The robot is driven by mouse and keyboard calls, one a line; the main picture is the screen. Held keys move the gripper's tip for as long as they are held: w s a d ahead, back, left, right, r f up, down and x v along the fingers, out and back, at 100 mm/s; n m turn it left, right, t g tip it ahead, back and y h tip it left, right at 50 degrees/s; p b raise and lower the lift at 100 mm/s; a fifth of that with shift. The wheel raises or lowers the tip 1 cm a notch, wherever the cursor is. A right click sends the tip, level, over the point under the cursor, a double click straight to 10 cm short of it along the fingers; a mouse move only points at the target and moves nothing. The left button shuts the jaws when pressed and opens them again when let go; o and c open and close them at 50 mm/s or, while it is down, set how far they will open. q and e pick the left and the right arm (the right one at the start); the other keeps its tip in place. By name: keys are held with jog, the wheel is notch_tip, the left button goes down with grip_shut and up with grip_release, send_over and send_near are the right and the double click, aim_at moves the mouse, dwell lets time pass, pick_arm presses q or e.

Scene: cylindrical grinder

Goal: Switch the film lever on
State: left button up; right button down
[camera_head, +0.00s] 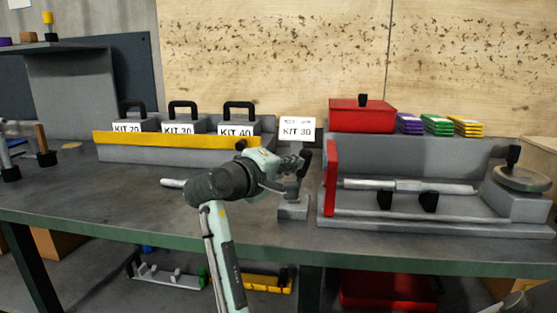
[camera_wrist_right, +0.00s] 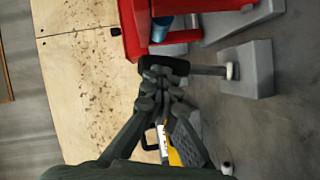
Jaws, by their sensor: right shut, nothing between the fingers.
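A small lever stands on a grey block base (camera_head: 293,208) just left of the grinder, with a black handle (camera_head: 304,158) on top. In the right wrist view the lever's grey base (camera_wrist_right: 247,70), metal rod (camera_wrist_right: 208,70) and black handle (camera_wrist_right: 178,68) show sideways. My right gripper (camera_head: 298,163) is shut and empty, right beside the black handle. In the wrist view its closed fingertips (camera_wrist_right: 160,78) overlap the handle; I cannot tell whether they touch it. My left gripper is not in view.
The grinder (camera_head: 400,208) with its red plate (camera_head: 331,178) stands right of the lever. A red box (camera_head: 361,117) and coloured packs (camera_head: 438,125) sit behind it. Kit boxes stand in a yellow-edged tray (camera_head: 130,140) at left. The bench front (camera_head: 120,200) is mostly clear.

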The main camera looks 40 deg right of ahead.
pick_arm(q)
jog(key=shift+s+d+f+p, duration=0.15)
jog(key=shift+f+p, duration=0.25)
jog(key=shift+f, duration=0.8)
pick_arm(e)
jog(key=shift+s+d+f+m+y, duration=0.1)
jog(key=shift+s+d+m+y, duration=0.2)
jog(key=shift+s+d+m, duration=0.3)
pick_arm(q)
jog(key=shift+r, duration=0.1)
pick_arm(e)
jog(key=shift+w, duration=0.1)
